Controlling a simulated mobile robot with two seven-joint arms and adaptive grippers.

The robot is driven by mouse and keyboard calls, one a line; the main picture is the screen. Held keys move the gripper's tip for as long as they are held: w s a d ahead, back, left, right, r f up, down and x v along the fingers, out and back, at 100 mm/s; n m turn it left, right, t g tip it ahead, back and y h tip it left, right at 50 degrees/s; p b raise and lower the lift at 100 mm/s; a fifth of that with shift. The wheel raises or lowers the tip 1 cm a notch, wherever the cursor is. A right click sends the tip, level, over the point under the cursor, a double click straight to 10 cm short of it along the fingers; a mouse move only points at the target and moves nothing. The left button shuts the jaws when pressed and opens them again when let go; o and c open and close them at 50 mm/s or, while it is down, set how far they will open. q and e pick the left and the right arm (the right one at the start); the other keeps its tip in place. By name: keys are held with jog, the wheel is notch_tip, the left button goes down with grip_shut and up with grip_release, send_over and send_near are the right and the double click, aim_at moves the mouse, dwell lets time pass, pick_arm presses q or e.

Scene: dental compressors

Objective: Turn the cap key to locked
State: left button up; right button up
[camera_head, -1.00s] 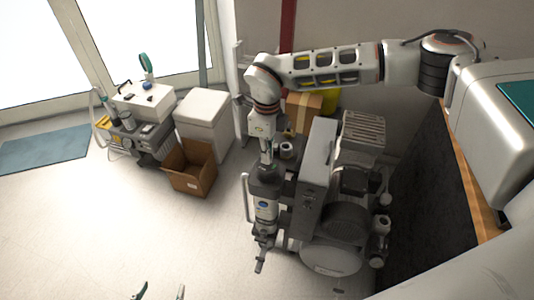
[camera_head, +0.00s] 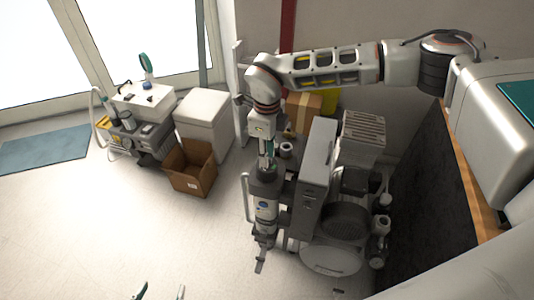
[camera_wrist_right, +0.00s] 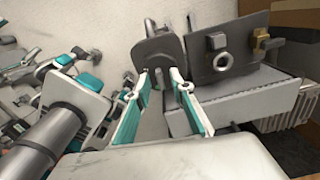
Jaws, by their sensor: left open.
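The grey compressor unit (camera_head: 318,165) stands right of centre in the head view, with an upright cylinder (camera_head: 264,212) at its left side. My right gripper (camera_head: 270,168) points down over the top of this cylinder. In the right wrist view its two teal-padded fingers (camera_wrist_right: 161,75) are apart, on either side of a small grey upright piece (camera_wrist_right: 158,80) at a dark rounded cap plate (camera_wrist_right: 160,50). I cannot tell whether that piece is the cap key or whether a finger touches it. Only the tips of my left gripper (camera_head: 161,292) show at the bottom edge, apart and empty.
An open cardboard box (camera_head: 190,170), a white box (camera_head: 204,120) and a small equipment cart (camera_head: 140,125) stand to the left. Another carton (camera_head: 303,110) is behind the compressor. A dark mat (camera_head: 425,210) lies to the right. The floor at lower left is clear.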

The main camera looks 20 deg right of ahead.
notch_tip(320, 180, up, 12)
dwell(0.6)
